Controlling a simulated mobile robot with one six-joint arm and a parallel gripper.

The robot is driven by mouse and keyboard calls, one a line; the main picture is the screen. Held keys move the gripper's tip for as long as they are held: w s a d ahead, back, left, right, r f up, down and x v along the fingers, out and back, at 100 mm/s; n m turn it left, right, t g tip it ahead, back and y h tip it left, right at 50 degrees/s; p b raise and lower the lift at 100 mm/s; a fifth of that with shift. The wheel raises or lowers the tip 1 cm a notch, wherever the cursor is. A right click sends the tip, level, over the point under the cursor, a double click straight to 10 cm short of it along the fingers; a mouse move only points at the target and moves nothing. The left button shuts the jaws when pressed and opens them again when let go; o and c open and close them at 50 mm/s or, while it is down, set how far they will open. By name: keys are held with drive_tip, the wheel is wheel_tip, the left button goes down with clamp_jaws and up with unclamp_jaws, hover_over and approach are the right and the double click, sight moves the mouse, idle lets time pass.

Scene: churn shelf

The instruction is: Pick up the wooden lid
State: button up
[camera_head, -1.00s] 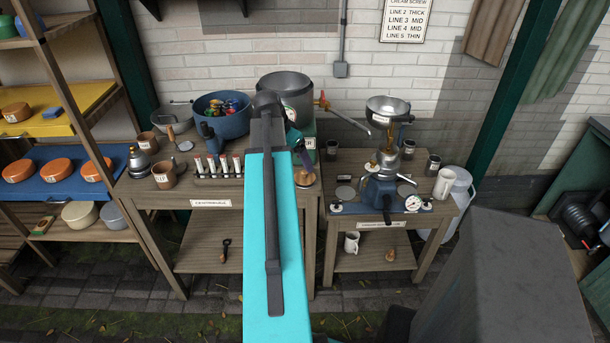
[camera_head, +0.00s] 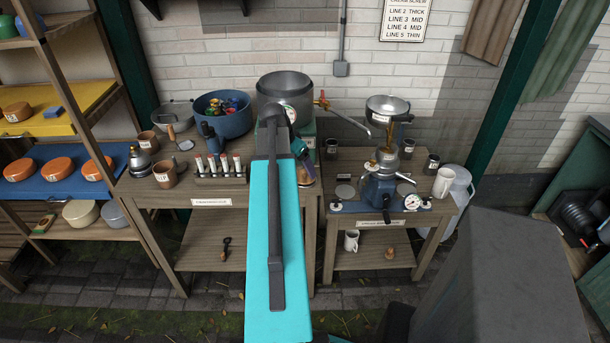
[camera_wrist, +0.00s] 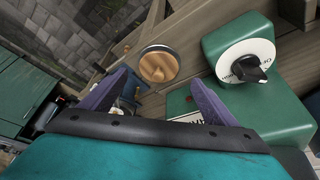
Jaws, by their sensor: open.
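The wooden lid is a round wooden disc (camera_wrist: 157,66) with a grey rim in the wrist view. It lies on the left bench, just beyond and between my fingertips, and nothing is between them. In the head view only a small part of the wooden lid (camera_head: 304,177) shows beside my arm; the rest is hidden. My gripper (camera_wrist: 160,78) is open, with its two purple fingers apart. In the head view my gripper (camera_head: 305,159) is mostly hidden behind my own arm, above the bench's right end.
A green box with a black dial (camera_wrist: 262,70) stands close to my right finger in the wrist view. A metal pot (camera_head: 284,84) with a tap, a blue basin (camera_head: 222,126) and a tube rack (camera_head: 220,179) crowd the bench. A separator (camera_head: 384,190) stands on the right bench.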

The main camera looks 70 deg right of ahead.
sight(303, 172)
drive_tip(key=shift+p+x, duration=1)
drive_tip(key=shift+x, duration=1.5)
drive_tip(key=shift+a, duration=0.1)
drive_tip(key=c, duration=1.1)
drive_tip(key=shift+r, duration=0.15)
drive_tip(key=shift+r+b, duration=0.75)
drive_tip(key=shift+r, duration=0.55)
drive_tip(key=shift+a+r, duration=0.1)
drive_tip(key=shift+r, duration=0.2)
drive_tip(key=a+b, duration=0.4)
drive_tip(key=a, duration=0.1)
drive_tip(key=w+a+r+b, duration=0.1)
drive_tip(key=a+b, duration=0.3)
drive_tip(key=a, duration=0.1)
drive_tip(key=w+a+b, duration=0.1)
drive_tip(key=a+b, duration=0.3)
drive_tip(key=a, duration=0.1)
drive_tip(key=shift+w+a+r, duration=0.1)
drive_tip(key=shift+w+r, duration=0.05)
drive_tip(key=shift+w, duration=0.1)
